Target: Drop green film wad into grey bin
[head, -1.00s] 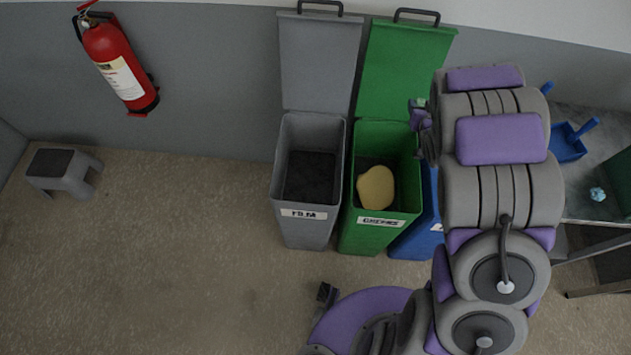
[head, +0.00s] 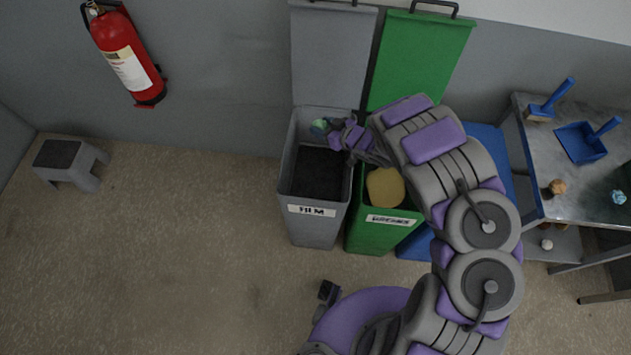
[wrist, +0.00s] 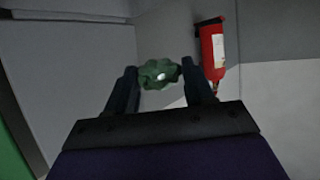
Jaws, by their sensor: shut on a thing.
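The green film wad (head: 320,126) is a small crumpled lump. My gripper (head: 333,129) is shut on it and holds it over the back part of the grey bin (head: 318,226), which is labelled FILM and has its lid raised. In the wrist view the wad (wrist: 160,73) sits between the two dark fingers of my gripper (wrist: 160,80). The inside of the grey bin is dark, and I see no other wad in it.
An open green bin (head: 372,240) with a yellowish lump (head: 385,187) in it stands right beside the grey one. A blue bin (head: 414,243) is mostly behind my arm. A metal table (head: 535,150) stands at right, a stool (head: 70,165) at left. A fire extinguisher (head: 125,55) hangs on the wall.

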